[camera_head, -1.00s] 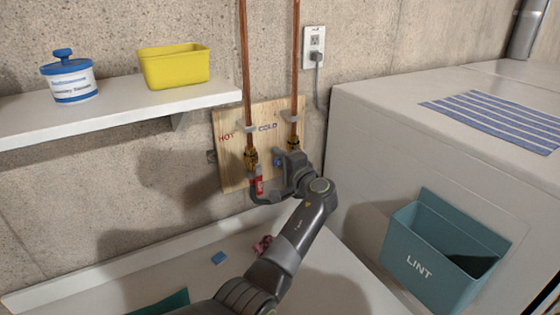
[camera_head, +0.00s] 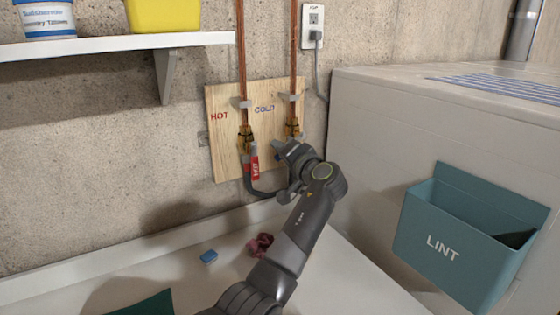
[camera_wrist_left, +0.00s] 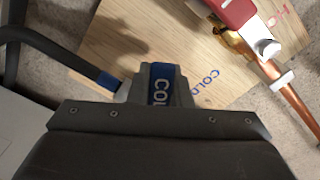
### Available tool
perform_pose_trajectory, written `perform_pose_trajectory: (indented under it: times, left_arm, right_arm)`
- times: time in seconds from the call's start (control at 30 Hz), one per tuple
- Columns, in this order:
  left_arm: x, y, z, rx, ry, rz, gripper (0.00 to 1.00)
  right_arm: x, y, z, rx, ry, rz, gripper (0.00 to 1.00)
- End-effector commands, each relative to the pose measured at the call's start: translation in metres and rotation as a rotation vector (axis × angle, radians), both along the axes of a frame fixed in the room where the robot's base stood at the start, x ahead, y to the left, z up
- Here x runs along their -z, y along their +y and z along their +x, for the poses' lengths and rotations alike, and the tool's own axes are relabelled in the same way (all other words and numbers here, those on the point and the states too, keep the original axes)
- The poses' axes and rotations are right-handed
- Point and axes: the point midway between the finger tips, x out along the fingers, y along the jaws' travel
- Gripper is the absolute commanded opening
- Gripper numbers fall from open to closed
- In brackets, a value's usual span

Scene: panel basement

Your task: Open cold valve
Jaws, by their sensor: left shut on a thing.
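A wooden panel (camera_head: 222,155) on the concrete wall carries the HOT and COLD valves under two copper pipes. The cold valve's brass body (camera_head: 293,127) is below the right pipe. Its blue lever shows as a small blue bit (camera_head: 277,144) beside my left gripper (camera_head: 283,148). In the left wrist view the blue lever (camera_wrist_left: 159,76), with part of the word COLD, lies between the jaws. The left gripper is shut on it. The red hot lever (camera_head: 254,169) hangs beside it to the left, clear of the jaws. My right gripper is not in view.
A dark hose (camera_head: 257,192) curves below the valves. A white appliance (camera_head: 375,130) with a teal LINT bin (camera_head: 440,250) stands to the right. A shelf (camera_head: 90,47) is at the upper left.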

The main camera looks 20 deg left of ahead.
Motion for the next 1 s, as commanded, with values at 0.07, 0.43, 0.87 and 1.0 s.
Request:
perform_pose_trajectory:
  times: [0.07,0.43,0.87,1.0]
  left_arm:
    - [0.0043,0.0002,0.0007,-0.001,-0.015,-0.015,0.0]
    - [0.0033,-0.0009,0.0018,-0.001,-0.043,-0.043,0.0]
    - [0.003,-0.001,0.0016,-0.001,-0.043,-0.042,0.36]
    - [0.003,-0.0012,0.0016,-0.001,-0.042,-0.043,0.4]
  right_arm:
    - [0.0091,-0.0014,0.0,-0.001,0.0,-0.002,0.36]
    - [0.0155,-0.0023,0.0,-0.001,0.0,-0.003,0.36]
    - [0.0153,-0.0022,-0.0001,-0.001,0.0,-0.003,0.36]
    - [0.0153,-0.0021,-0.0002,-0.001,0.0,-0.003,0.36]
